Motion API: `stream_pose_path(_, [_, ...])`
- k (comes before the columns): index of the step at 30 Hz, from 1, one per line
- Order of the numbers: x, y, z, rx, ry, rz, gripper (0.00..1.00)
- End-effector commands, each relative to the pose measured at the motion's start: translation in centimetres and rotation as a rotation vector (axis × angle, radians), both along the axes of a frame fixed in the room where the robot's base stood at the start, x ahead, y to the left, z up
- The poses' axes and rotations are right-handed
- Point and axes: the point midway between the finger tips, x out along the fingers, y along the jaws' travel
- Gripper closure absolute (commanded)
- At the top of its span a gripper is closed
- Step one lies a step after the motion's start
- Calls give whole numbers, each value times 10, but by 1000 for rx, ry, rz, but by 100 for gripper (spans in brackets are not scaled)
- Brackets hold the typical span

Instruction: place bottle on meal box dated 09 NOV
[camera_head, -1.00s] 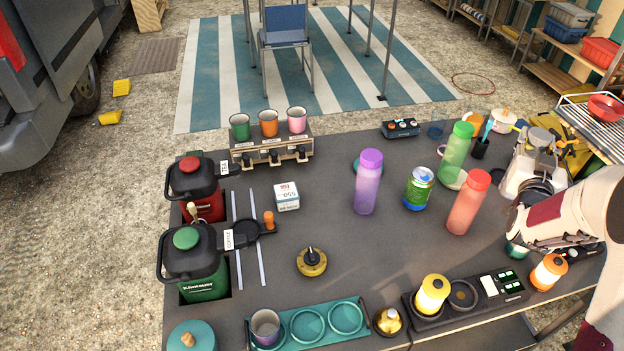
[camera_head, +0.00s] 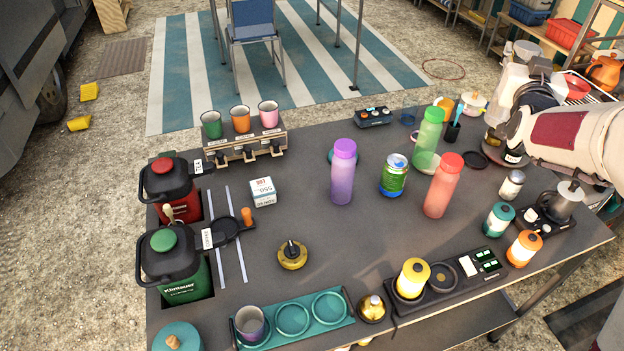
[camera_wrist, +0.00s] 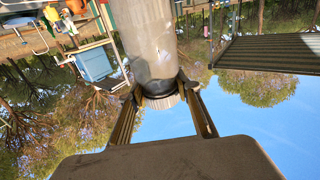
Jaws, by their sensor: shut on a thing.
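In the wrist view my gripper (camera_wrist: 160,88) is shut around the narrower end of a plain grey bottle (camera_wrist: 150,40). The bottle's wide body runs out past the top of the picture. In the head view my arm reaches in at the right; its fingers and the held bottle are hard to make out there. Purple (camera_head: 343,172), green (camera_head: 429,135) and red (camera_head: 441,185) bottles stand upright on the table, apart from my gripper. I cannot make out a meal box marked 09 NOV; the print on a small white carton (camera_head: 262,192) is too small to read.
On the dark table (camera_head: 320,240) a green can (camera_head: 393,175), a moka pot (camera_head: 564,203) and several lanterns stand near the bottles. A teal tray (camera_head: 353,318) lies at the front edge. Shelves with a red bin (camera_head: 570,33) stand at the back right.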

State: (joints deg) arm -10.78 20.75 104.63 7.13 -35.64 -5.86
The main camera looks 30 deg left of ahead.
Motion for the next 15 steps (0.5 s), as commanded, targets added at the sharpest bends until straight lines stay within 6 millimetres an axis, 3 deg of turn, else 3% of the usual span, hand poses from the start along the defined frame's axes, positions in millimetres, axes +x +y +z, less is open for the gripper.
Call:
stream_pose_path(8, [-10, 69, 0, 1, -2, 84, 100])
stream_pose_path(15, [-29, 145, 1, 1, -4, 179, 100])
